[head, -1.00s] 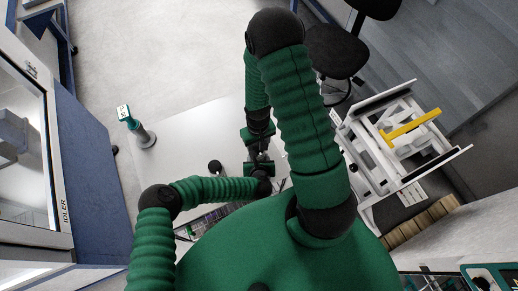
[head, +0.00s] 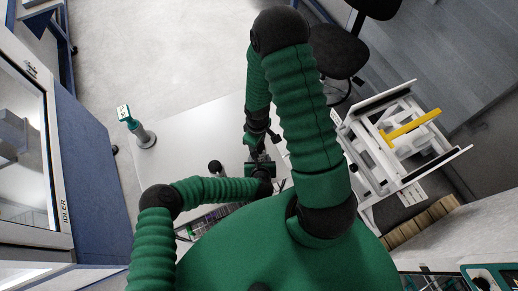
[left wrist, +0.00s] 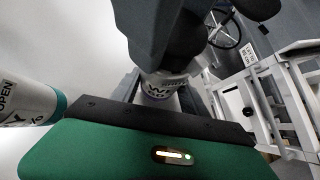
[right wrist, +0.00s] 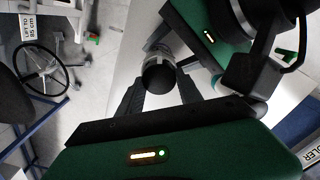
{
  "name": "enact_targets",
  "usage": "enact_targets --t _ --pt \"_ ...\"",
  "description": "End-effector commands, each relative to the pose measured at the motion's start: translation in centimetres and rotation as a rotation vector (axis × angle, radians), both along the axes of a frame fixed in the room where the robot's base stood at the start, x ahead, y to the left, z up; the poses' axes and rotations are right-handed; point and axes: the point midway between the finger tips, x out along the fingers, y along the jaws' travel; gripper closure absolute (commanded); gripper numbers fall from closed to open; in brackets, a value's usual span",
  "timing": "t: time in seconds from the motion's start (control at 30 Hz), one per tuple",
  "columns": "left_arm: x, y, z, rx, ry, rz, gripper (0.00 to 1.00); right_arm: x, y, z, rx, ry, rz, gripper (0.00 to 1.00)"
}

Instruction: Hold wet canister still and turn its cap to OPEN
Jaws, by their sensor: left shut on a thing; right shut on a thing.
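The wet canister (left wrist: 158,89) is a pale cylinder with part of a "W" label showing in the left wrist view. My left gripper (left wrist: 157,98) is shut on its body, one dark finger on each side. The round dark cap (right wrist: 160,77) shows between the fingers of my right gripper (right wrist: 158,88), which is shut on it. In the head view my right gripper (head: 260,158) is right beside my left one, and the two hide most of the canister. The cap's setting cannot be read.
Another white and teal cylinder marked OPEN (left wrist: 25,108) stands close by in the left wrist view. A teal-topped device (head: 146,138) stands on the white table (head: 190,130). A white frame with a yellow bar (head: 410,124) is at the right, near a black chair (head: 335,50).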

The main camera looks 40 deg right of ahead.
Motion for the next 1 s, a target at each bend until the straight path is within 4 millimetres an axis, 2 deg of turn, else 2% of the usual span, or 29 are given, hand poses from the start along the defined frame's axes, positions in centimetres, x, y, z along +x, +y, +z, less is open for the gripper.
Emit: enact_targets --t 0.03,0.27,0.4,0.5,0.7,0.73,0.9,1.0 --pt "0.64 0.31 -0.04 -0.003 0.004 0.021 0.80 -0.66 -0.15 -0.16 -0.001 0.015 0.033 1.00" --pt "0.98 0.43 -0.01 -0.005 0.004 0.029 0.80 -1.03 -0.09 -0.23 0.000 0.023 0.065 1.00" --pt "1.15 0.45 0.05 -0.004 0.001 0.031 0.81 -1.20 0.11 -0.26 0.001 0.026 0.431 1.00" --pt "1.20 0.43 0.10 -0.004 -0.001 0.031 0.81 -1.21 0.24 -0.27 0.001 0.025 0.629 1.00" --pt "1.24 0.34 0.23 -0.007 0.000 0.031 0.82 -1.23 0.34 -0.28 0.002 0.026 0.662 1.00" --pt "1.25 0.33 0.25 -0.008 -0.001 0.032 0.82 -1.22 0.35 -0.28 0.002 0.026 0.662 0.56" --pt "1.30 0.28 0.36 -0.009 -0.003 0.031 0.82 -1.23 0.41 -0.30 0.003 0.027 0.661 0.34" --pt "1.33 0.25 0.42 -0.010 -0.005 0.030 0.82 -1.24 0.45 -0.31 0.003 0.027 0.660 0.33"
